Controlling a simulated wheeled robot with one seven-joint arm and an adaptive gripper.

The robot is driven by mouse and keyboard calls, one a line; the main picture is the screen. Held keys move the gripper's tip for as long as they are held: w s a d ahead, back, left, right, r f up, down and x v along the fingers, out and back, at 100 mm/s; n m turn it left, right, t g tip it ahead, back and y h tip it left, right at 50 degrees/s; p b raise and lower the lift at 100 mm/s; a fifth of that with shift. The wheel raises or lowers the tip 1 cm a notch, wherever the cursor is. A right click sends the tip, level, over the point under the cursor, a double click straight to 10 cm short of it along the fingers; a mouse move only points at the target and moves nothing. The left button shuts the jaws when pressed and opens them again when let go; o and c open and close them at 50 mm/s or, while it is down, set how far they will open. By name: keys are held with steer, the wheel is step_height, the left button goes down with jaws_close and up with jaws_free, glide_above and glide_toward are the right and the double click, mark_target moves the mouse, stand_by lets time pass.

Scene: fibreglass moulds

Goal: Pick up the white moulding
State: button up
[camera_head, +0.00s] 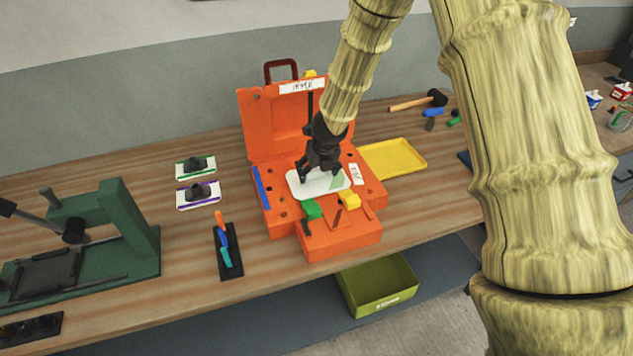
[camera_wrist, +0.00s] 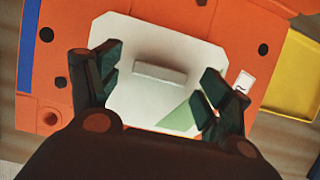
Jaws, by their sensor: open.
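The white moulding (camera_head: 309,186) is a flat white plate lying on the orange mould (camera_head: 283,220), which stands open on the bench. In the wrist view the moulding (camera_wrist: 190,48) shows a raised white bar (camera_wrist: 158,73) near its middle and a green patch by its lower right corner. My gripper (camera_head: 322,178) is directly over the moulding, pointing down. In the wrist view my gripper (camera_wrist: 158,80) is open, with one finger on each side of the raised bar and gaps between. I cannot tell whether the fingertips touch the plate.
A yellow tray (camera_head: 408,150) lies right of the mould. Green and yellow blocks (camera_head: 349,200) sit at the mould's front. The raised orange lid (camera_head: 258,125) stands behind. A green press (camera_head: 125,230) is at left. An olive bin (camera_head: 360,298) stands below the bench edge.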

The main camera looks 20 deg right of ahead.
steer(key=shift+c, duration=0.2)
steer(key=c, duration=1.2)
steer(key=shift+r, duration=0.1)
